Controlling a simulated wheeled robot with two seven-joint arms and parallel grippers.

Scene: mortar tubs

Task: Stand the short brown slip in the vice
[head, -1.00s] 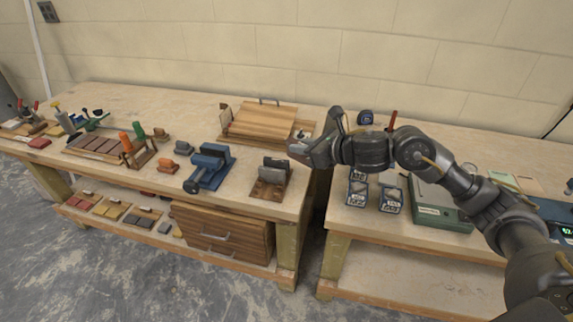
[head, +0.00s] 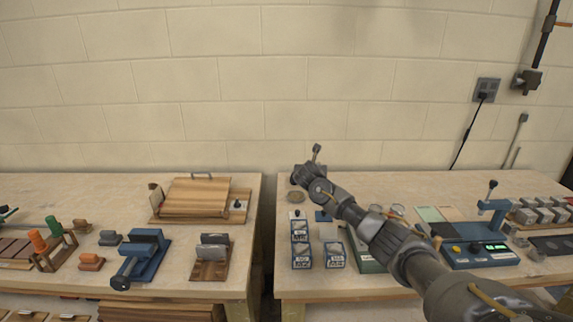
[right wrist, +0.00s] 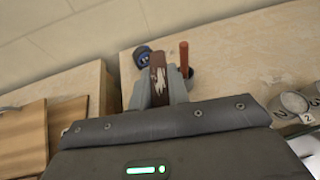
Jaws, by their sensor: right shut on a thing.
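The blue vice (head: 146,252) stands on the left bench near its front edge, with its dark handle toward me. I see nothing clearly standing in its jaws. My right gripper (head: 298,178) is above the back left part of the right bench, to the right of the vice and well apart from it. In the right wrist view its grey fingers (right wrist: 160,97) are shut on a brown slip (right wrist: 159,78) with pale streaks. The slip is too small or hidden to make out in the head view. My left gripper is not in view.
A grey-jawed block on a wooden base (head: 211,255) stands right of the vice. Behind is a wooden board on a tray (head: 240,212). A gap parts the benches. Blue-labelled boxes (head: 302,255) stand on the right bench. A rack with coloured handles (head: 62,250) is left of the vice.

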